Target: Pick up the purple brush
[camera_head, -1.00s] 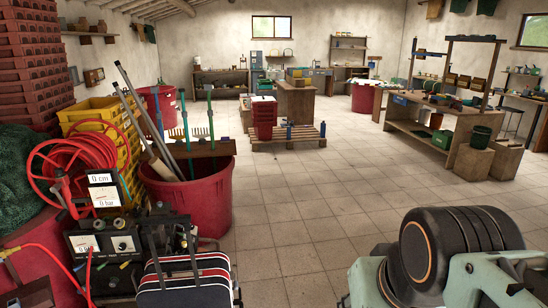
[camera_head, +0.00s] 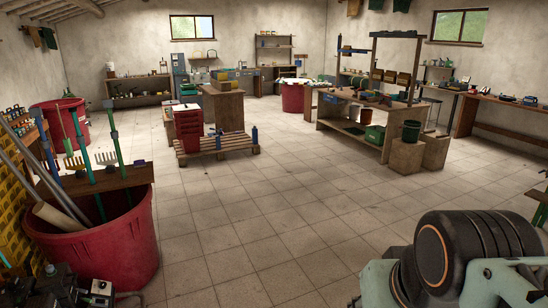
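I cannot make out a purple brush in this view; the tools and items on the far benches are too small to tell apart. Part of my own arm, with a dark ribbed joint and pale green links, fills the lower right corner. My gripper itself is not in view.
A red tub (camera_head: 105,243) holding long-handled tools stands at the near left. A wooden workbench (camera_head: 349,137) with items stands at right, beside a wooden box (camera_head: 405,159). A bench (camera_head: 490,102) lines the right wall. The middle floor is clear.

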